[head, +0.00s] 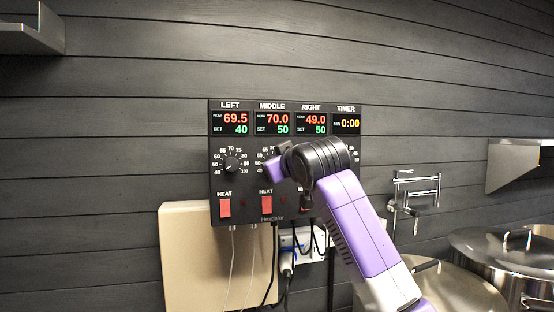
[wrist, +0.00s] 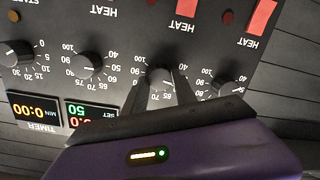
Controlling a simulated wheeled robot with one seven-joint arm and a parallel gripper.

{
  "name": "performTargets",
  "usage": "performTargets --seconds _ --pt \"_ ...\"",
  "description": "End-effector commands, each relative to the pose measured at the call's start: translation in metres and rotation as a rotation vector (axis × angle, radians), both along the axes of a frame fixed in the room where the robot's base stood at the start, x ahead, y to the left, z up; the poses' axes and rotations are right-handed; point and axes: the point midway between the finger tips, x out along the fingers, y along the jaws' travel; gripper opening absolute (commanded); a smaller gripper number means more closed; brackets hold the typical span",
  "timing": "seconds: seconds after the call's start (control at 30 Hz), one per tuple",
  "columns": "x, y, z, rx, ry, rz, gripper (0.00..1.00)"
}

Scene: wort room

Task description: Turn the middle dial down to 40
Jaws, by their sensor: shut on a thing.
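The black control panel (head: 216,150) hangs on the wall. Its MIDDLE display (head: 272,123) reads 70.0 now and SET 50. The middle dial (wrist: 161,77) sits between the two fingers of my gripper (wrist: 157,82), which is shut on it. In the head view my gripper (head: 277,164) and arm cover most of this dial, so its pointer cannot be read there. The wrist view shows the panel upside down, with part of the dial's scale visible around the fingers.
The left dial (head: 232,165) shows SET 40 above it. The right dial (wrist: 88,66) and timer dial (wrist: 12,54) show in the wrist view. Red heat switches (head: 225,208) sit below the dials. Steel pots (head: 497,245) stand at the lower right.

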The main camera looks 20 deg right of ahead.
Motion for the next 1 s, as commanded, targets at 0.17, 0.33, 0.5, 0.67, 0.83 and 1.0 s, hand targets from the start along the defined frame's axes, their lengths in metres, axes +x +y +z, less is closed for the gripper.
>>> performTargets --seconds 0.17,0.33,0.5,0.67,0.83,1.0 --pt "0.0002 0.0004 -0.0001 -0.167 0.003 0.0 0.0" --pt "0.0002 0.0014 -0.0008 -0.325 0.004 -0.001 0.0" --pt "0.0002 0.0022 -0.0014 -0.465 0.003 0.0 0.0" --pt "0.0002 0.0024 -0.0021 -0.571 0.004 -0.001 0.0" --pt "0.0002 0.0029 -0.0025 -0.65 0.004 0.001 0.0" --pt "0.0001 0.0035 -0.003 -0.695 0.004 0.0 0.0"
